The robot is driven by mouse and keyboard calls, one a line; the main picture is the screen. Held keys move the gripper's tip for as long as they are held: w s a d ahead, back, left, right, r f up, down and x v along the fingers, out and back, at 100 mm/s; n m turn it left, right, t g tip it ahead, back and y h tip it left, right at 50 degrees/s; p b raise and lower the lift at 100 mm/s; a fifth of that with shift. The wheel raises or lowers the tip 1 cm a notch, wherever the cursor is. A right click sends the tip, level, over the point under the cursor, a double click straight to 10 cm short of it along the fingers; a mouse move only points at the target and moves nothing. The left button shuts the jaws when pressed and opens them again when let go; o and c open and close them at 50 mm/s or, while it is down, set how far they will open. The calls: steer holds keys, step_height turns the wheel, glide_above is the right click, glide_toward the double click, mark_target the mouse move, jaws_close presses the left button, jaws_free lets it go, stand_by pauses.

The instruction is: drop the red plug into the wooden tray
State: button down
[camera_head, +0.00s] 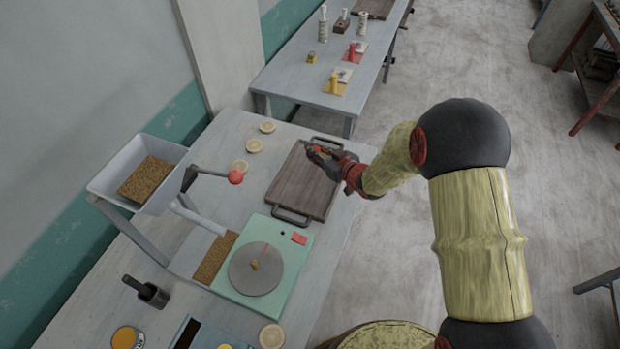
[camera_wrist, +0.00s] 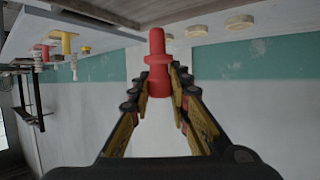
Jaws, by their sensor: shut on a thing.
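The red plug (camera_wrist: 158,62) is held between the two fingers of my gripper (camera_wrist: 160,84) in the wrist view. In the head view my gripper (camera_head: 318,153) is over the far part of the wooden tray (camera_head: 297,192), which lies on the near table and has dark handles at its ends. The plug is too small and too covered by the fingers to make out clearly in the head view. The height of the plug above the tray cannot be told exactly. The tray's visible floor is bare.
A green scale-like base with a round grey plate (camera_head: 256,268) stands just nearer than the tray. A lever with a red knob (camera_head: 235,177) juts out at its left. Several pale discs (camera_head: 254,145) lie left of the tray. Another table (camera_head: 290,75) stands beyond.

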steer(key=shift+f+b, duration=1.05)
steer(key=shift+f, duration=0.9)
steer(key=shift+s, duration=0.1)
steer(key=c, duration=1.6)
jaws_free()
steer(key=v, duration=1.2)
